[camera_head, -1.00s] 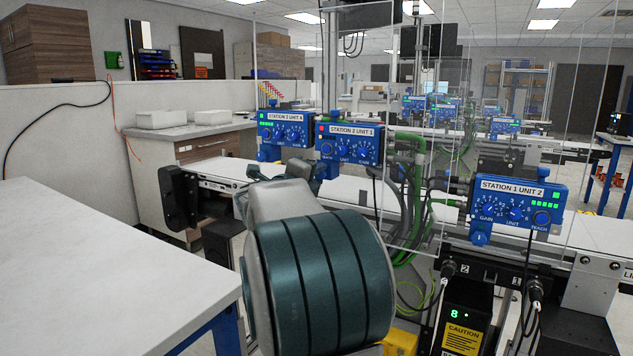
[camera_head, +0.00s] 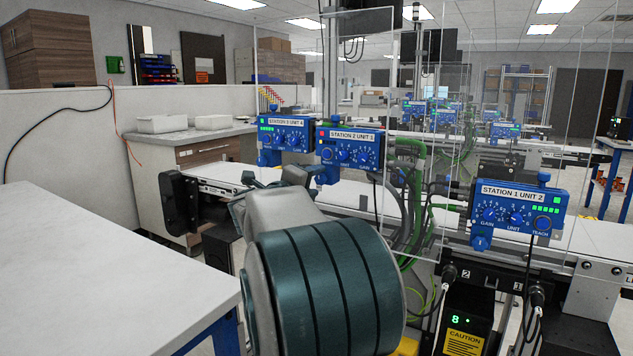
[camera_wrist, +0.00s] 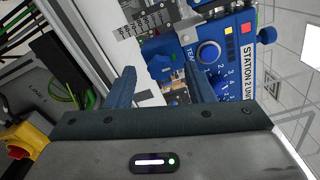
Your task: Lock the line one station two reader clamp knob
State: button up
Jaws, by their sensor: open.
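The blue station 2 unit 1 reader (camera_head: 350,147) is in the middle of the head view, with small dials and a red light. It also shows close up and turned on its side in the wrist view (camera_wrist: 226,30). A blue knob-like part (camera_wrist: 160,66) sits at the reader's lower side and appears between my fingers in the wrist view. My gripper (camera_wrist: 160,80) is open, with its two blue-grey fingers apart and nothing held. I cannot tell how far the fingertips are from the knob. In the head view my arm largely hides the gripper.
Station 1 unit 2 (camera_head: 517,210) is at the right. Clear panels, green cables (camera_head: 415,190) and a white belt (camera_head: 345,192) are near the arm. A white table (camera_head: 90,270) is at the left.

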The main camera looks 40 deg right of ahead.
jog(key=v, duration=1.2)
jog(key=shift+a, duration=0.15)
jog(key=shift+r, duration=0.1)
